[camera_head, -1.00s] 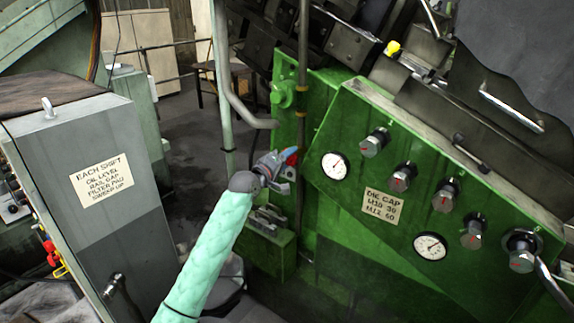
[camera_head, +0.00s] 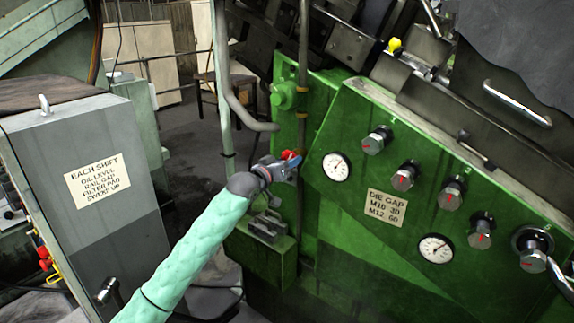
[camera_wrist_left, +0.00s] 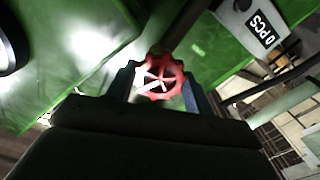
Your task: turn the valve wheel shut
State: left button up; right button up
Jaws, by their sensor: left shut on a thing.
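The valve wheel (camera_wrist_left: 161,75) is a small red handwheel with spokes and a scalloped rim, seen in the left wrist view between my gripper's two fingers. In the head view only a bit of its red (camera_head: 287,155) shows at my gripper's tip, beside the green machine. My left gripper (camera_head: 286,165) is shut on the wheel, with its fingers at opposite sides of the rim. It also shows in the left wrist view (camera_wrist_left: 160,83). The gripper hides much of the wheel in the head view. My right gripper is not in view.
A green machine panel (camera_head: 345,215) with gauges and knobs stands to the right. A vertical pipe (camera_head: 303,90) runs close to the gripper. A grey cabinet (camera_head: 125,240) with a label stands at the left. Open floor (camera_head: 195,150) lies between.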

pick_arm(q)
jog(key=shift+f+m, duration=0.2)
jog(key=shift+m, duration=0.2)
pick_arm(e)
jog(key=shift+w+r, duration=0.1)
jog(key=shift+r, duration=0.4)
pick_arm(q)
jog(key=o, duration=0.7)
jog(key=shift+r, duration=0.1)
jog(key=shift+a, duration=0.1)
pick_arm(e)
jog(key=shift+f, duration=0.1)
pick_arm(q)
jog(key=b+v, duration=0.2)
jog(key=v, duration=0.5)
jog(key=shift+s+a, duration=0.15)
jog(key=shift+s, duration=0.15)
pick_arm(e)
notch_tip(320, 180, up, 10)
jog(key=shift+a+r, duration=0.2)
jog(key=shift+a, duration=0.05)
